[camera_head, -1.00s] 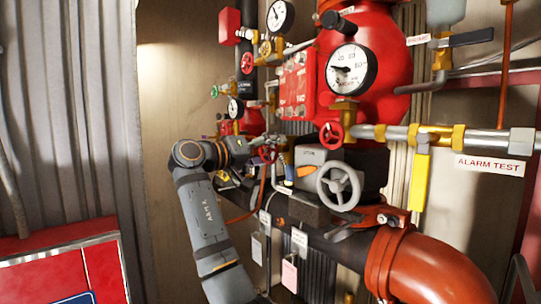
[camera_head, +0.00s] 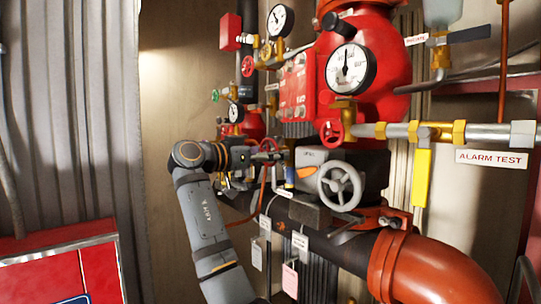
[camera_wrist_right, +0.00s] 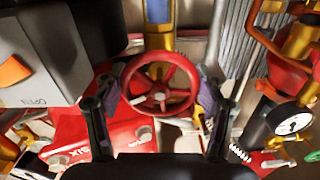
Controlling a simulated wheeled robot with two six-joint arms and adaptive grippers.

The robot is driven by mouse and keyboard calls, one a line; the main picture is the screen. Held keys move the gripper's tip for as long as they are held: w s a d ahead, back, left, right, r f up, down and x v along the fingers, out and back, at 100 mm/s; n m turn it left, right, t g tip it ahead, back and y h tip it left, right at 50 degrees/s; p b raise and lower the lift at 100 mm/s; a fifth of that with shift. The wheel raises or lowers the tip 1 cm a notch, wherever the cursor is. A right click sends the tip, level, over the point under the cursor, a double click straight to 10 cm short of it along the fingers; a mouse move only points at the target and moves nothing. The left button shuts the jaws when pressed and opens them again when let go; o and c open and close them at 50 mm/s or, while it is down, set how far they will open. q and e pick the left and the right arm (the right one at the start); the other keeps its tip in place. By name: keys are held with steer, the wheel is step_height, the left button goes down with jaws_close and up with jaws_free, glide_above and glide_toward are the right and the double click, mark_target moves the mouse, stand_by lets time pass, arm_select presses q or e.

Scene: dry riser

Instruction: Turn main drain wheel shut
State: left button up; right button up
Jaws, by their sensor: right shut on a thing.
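A small red handwheel (camera_wrist_right: 159,98) with spokes and a pale hub nut fills the middle of the right wrist view. My right gripper (camera_wrist_right: 160,90) has one finger on each side of it, with purple pads against the rim. The gripper is shut on this wheel. In the head view the right gripper (camera_head: 274,156) reaches in among the pipework left of the grey valve wheel, and it largely hides the held wheel there. The frames show no label on the held wheel. My left gripper is not in view.
A grey handwheel (camera_head: 339,187) stands close to the right of the gripper. Another red wheel (camera_head: 331,132) is above it. A large gauge (camera_head: 351,69) is higher up. A yellow lever (camera_head: 421,177) hangs at right. Tags hang below. Corrugated wall and open space lie left.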

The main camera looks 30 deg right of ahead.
steer(key=shift+m, duration=0.6)
steer(key=o, duration=1.2)
steer(key=shift+a, duration=0.1)
steer(key=a, duration=0.7)
steer(key=s+a, duration=0.1)
steer(key=a, duration=0.3)
steer(key=shift+a, duration=0.35)
steer(key=shift+f, duration=0.1)
